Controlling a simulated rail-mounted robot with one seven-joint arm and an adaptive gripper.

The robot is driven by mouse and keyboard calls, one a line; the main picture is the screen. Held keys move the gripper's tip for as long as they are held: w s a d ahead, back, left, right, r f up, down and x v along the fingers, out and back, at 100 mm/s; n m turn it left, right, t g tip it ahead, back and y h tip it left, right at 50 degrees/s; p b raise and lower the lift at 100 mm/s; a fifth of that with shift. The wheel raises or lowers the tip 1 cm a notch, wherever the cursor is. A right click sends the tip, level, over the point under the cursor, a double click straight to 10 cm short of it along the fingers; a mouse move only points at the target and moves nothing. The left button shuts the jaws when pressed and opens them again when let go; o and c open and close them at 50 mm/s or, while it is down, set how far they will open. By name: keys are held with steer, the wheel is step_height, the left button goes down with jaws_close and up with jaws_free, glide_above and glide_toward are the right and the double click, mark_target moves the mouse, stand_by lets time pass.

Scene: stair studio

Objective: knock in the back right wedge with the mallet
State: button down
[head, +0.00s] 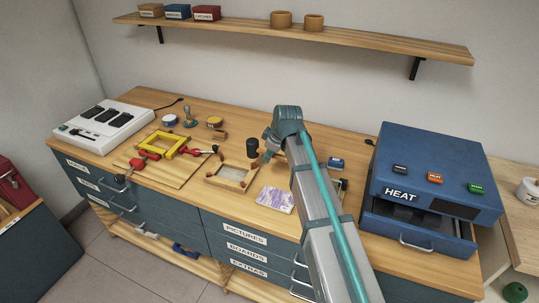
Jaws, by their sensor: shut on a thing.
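A small wooden frame (229,187) with a pale panel lies in a wooden holder on the bench, left of my arm. Small orange-brown pieces, probably the wedges, sit at its edges; they are too small to tell apart. The back right corner lies close to the mallet. The mallet's black head (252,147) shows upright behind that corner, seemingly above the bench. My gripper (268,154) is at the far end of my arm, just right of the black head, and is shut on the mallet. The fingers and most of the handle are hidden or too small to see clearly.
A yellow frame (164,145) with red clamps is on a board to the left. The blue HEAT machine (433,172) stands at right, a white switch box (103,125) at far left. A shelf (300,37) hangs above.

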stand_by(0.3)
step_height(320, 180, down, 6)
steer(key=b, duration=0.2)
steer(key=shift+r+b, duration=0.2)
steer(key=shift+b, duration=0.15)
steer(key=shift+r, duration=0.2)
steer(key=shift+r+p, duration=2.1)
steer(key=shift+r, duration=1)
steer(key=shift+a, duration=0.1)
